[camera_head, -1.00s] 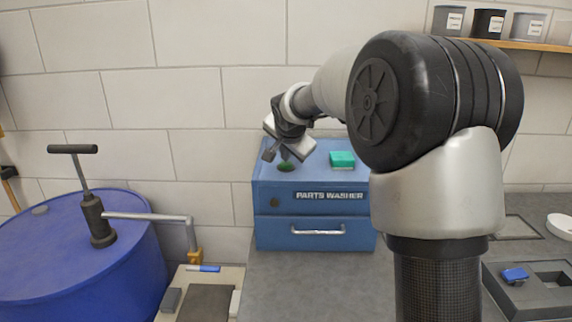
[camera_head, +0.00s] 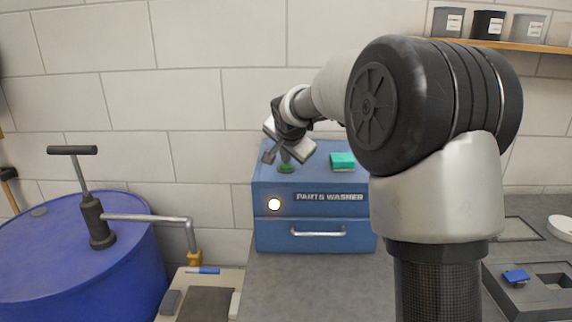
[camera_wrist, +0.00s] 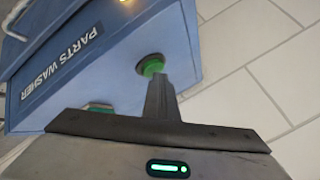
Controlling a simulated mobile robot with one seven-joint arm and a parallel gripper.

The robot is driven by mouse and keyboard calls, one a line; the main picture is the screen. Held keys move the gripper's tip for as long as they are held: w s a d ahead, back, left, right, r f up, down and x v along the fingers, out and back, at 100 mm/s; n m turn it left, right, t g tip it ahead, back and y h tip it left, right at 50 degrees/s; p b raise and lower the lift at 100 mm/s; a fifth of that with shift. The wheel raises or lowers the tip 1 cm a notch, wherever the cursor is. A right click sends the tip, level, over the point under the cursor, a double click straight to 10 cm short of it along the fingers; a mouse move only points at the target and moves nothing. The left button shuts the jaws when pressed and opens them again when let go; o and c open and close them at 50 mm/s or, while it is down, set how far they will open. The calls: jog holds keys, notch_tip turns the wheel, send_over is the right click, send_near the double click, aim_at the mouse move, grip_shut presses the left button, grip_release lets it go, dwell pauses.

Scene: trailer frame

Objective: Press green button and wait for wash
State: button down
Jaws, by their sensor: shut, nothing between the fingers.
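The blue parts washer (camera_head: 315,179) stands on the grey bench against the wall. Its green button (camera_head: 286,169) is on the top, at the left; it also shows in the wrist view (camera_wrist: 151,66). My gripper (camera_head: 286,160) is shut and points down at the button. In the wrist view its fingertips (camera_wrist: 157,78) are right at the button's edge; I cannot tell if they touch it. A lamp (camera_head: 274,204) on the washer's front glows warm white. The drawer with its handle (camera_head: 318,233) is closed.
A green block (camera_head: 342,160) lies on top of the washer, right of the button. A blue drum (camera_head: 80,255) with a hand pump stands at the left. A grey tray with a blue part (camera_head: 516,276) is at the right. The bench before the washer is clear.

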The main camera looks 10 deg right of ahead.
aim_at(286, 167)
jog(key=shift+r+p, duration=0.35)
jog(key=shift+r, duration=0.4)
notch_tip(286, 167, up, 5)
jog(key=p, duration=0.3)
